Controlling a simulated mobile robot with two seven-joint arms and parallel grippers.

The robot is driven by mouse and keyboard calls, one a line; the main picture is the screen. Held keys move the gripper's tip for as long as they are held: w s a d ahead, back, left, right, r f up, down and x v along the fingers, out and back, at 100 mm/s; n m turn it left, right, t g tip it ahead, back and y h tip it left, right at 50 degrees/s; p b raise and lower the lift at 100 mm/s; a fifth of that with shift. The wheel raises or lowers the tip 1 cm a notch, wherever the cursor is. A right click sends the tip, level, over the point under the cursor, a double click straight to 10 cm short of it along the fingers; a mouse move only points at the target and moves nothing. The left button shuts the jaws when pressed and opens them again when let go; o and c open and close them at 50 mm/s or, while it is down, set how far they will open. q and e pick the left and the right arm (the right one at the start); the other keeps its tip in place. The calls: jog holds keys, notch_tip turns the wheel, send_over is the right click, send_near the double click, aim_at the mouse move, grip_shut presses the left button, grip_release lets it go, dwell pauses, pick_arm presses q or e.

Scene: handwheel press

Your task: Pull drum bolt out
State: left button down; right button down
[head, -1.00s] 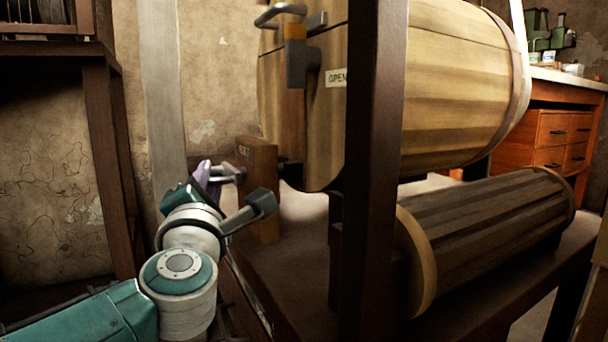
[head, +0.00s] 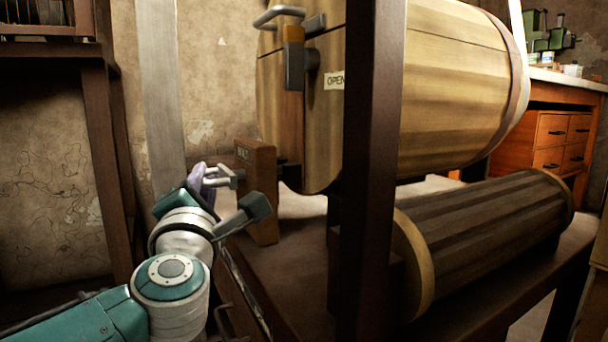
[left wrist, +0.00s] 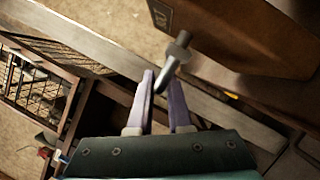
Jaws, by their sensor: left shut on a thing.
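The drum bolt (head: 222,176) is a grey metal bar with a bent handle at the left side of an upright wooden block (head: 257,190). The block stands at the left end of the big wooden drum (head: 440,95). My left gripper (head: 200,176) has its purple fingers around the bolt's handle. In the left wrist view the bolt (left wrist: 180,48) runs down between the fingertips (left wrist: 160,88), and the block (left wrist: 235,35) is just beyond it. How much of the bolt sits inside the block is hidden. My right gripper is not in view.
A dark upright post (head: 372,170) stands in front of the drum. A slatted roller (head: 480,235) lies below it on the bench frame. A latch handle (head: 294,55) and an OPEN label (head: 334,80) are on the drum's end. A dark wooden stand (head: 98,150) is at left.

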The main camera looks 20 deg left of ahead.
pick_arm(q)
jog(key=s+a, duration=0.1)
jog(key=s+a+p, duration=0.1)
jog(key=shift+s+a+r, duration=0.15)
jog(key=shift+s+r, duration=0.1)
jog(key=shift+s, duration=0.05)
jog(key=c, duration=1.2)
grip_release()
jog(key=shift+c, duration=0.2)
jog(key=o, duration=0.3)
jog(key=shift+s+a+f, duration=0.1)
jog(key=shift+s+f, duration=0.05)
jog(key=shift+s, duration=0.05)
jog(key=shift+o, duration=0.2)
